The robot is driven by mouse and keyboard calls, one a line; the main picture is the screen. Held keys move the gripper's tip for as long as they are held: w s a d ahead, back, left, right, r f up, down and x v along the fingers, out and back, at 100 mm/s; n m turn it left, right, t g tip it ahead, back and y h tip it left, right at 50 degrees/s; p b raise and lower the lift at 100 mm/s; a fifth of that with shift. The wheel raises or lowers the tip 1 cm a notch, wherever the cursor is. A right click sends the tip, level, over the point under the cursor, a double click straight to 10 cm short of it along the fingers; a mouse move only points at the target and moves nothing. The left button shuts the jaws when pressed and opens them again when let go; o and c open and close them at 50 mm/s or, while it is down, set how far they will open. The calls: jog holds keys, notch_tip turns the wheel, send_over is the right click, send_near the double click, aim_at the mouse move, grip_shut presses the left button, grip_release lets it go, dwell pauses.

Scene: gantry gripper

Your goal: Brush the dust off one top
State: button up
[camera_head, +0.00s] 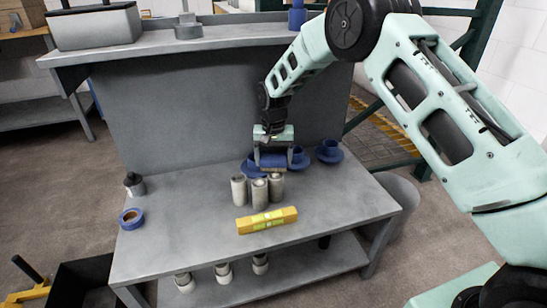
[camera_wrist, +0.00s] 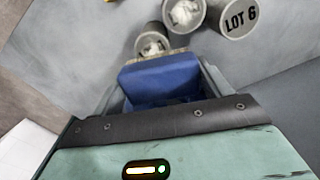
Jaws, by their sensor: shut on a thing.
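My gripper (camera_head: 274,165) is shut on a blue brush (camera_wrist: 160,80), whose tan bristle edge shows at its far side in the wrist view. In the head view it is just behind and above three grey cylinders standing close together on the bench: a left one (camera_head: 239,191), a middle one (camera_head: 259,193) and a right one (camera_head: 276,190). One cylinder (camera_wrist: 237,20) there reads "LOT 6". The bristles appear close to the nearest top (camera_wrist: 152,42); I cannot tell whether they touch.
A yellow level (camera_head: 267,220) lies in front of the cylinders on the grey bench (camera_head: 180,240). Blue flanged parts (camera_head: 328,152) stand behind and right. The bench's back panel (camera_head: 180,110) rises behind.

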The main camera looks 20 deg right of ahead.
jog(key=shift+f, duration=0.65)
jog(key=shift+s+r+p, duration=0.2)
jog(key=shift+s+p, duration=0.25)
jog(key=shift+s, duration=1.5)
jog(key=shift+p, duration=0.3)
jog(key=shift+f, duration=0.15)
jog(key=shift+w+f+p, duration=0.15)
jog(key=shift+w, duration=0.85)
jog(key=shift+w+f+p, duration=0.15)
jog(key=shift+w, duration=0.8)
jog(key=shift+c, duration=0.8)
jog(key=shift+r+p, duration=2.6)
jog(key=shift+r, duration=0.45)
